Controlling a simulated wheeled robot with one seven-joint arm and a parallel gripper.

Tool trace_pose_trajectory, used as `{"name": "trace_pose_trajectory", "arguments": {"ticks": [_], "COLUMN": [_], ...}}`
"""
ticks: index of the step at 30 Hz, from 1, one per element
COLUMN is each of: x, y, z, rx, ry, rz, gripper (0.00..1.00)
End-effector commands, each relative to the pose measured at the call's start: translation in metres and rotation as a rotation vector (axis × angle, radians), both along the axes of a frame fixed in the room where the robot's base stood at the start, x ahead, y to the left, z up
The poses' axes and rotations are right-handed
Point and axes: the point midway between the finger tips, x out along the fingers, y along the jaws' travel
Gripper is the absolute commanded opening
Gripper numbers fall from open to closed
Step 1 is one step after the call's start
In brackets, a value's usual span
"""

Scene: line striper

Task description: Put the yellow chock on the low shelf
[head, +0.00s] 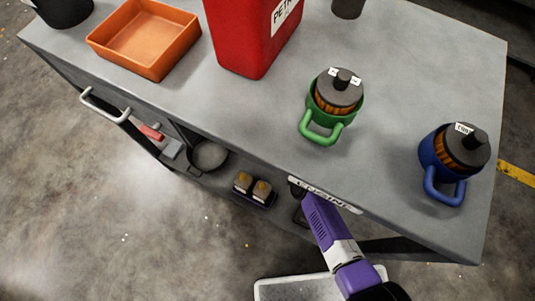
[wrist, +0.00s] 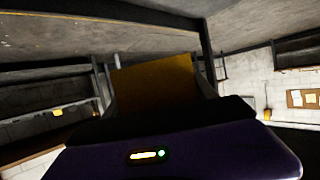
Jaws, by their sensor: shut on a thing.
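In the wrist view my gripper (wrist: 156,84) is shut on the yellow chock (wrist: 155,76), which shows as a dark yellow block between the two fingers. In the head view my purple and white arm reaches to the table's front edge, by a white label reading "ENGINE". The gripper's fingers and the chock are hidden there by the tabletop and arm. The low shelf (head: 222,174) lies under the tabletop and shows only in part. I cannot tell whether the chock touches the shelf.
The low shelf carries a round grey pan (head: 208,155) and a small dark tray (head: 254,198) with two blocks. The grey tabletop (head: 230,115) overhangs it, bearing an orange bin (head: 145,38), red can (head: 250,35), green mug (head: 322,128) and blue mug (head: 445,178).

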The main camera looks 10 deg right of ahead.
Motion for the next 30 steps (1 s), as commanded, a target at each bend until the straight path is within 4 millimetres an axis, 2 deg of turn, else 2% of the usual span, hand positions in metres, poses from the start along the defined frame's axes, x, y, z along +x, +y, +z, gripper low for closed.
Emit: {"name": "trace_pose_trajectory", "arguments": {"ticks": [3,8,30], "x": [0.004,0.004,0.004], "y": [0.007,0.007,0.007], "z": [-0.01,-0.023,-0.133], "rx": [0.002,0.002,0.002], "ry": [-0.003,-0.003,-0.003], "rz": [0.005,0.005,0.004], "gripper": [0.01,0.01,0.01]}}
